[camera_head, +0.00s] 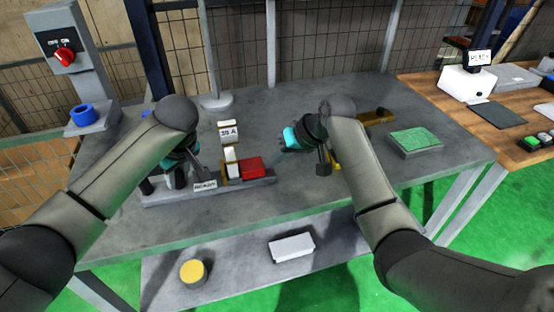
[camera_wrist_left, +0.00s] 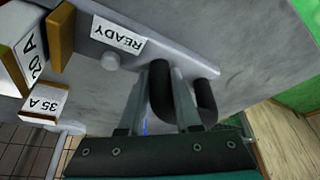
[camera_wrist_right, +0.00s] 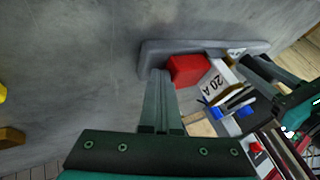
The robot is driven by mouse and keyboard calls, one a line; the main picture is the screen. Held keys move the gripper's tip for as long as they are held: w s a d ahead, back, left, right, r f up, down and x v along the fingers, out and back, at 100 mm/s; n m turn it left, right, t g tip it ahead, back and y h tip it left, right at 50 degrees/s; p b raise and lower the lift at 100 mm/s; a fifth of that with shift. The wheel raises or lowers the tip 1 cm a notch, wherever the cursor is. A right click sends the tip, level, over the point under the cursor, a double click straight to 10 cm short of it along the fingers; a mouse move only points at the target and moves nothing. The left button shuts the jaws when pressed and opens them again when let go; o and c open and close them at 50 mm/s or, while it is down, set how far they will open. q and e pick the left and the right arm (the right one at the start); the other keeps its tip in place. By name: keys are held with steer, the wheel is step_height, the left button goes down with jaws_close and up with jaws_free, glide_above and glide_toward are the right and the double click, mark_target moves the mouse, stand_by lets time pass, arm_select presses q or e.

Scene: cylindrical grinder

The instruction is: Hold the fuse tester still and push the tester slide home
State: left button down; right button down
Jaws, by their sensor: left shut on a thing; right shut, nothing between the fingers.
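The fuse tester (camera_head: 165,194) is a long grey base on the table with a READY label, which also shows in the left wrist view (camera_wrist_left: 118,36). The red slide block (camera_head: 251,167) sits at its right end, beside a white fuse block marked 20 A (camera_wrist_right: 216,82). My left gripper (camera_wrist_left: 160,100) is shut on the tester's black handle (camera_wrist_left: 205,95) at the left end. My right gripper (camera_head: 322,168) is shut and empty, to the right of the red block and apart from it in the head view. In the right wrist view its closed tips (camera_wrist_right: 160,76) appear close beside the red block (camera_wrist_right: 187,70).
A white block marked 35 A (camera_head: 228,132) stands behind the tester. A green-topped box (camera_head: 415,142) and a yellow-brown piece (camera_head: 378,118) lie to the right. A grey stand with a blue ring (camera_head: 83,115) is at left. The front right tabletop is clear.

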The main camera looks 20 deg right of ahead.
steer(key=shift+a, duration=0.75)
steer(key=d, duration=0.5)
steer(key=shift+s+r, duration=0.2)
steer(key=shift+r, duration=0.2)
steer(key=v, duration=0.9)
steer(key=shift+a, duration=0.1)
arm_select(q)
steer(key=c, duration=0.5)
jaws_free()
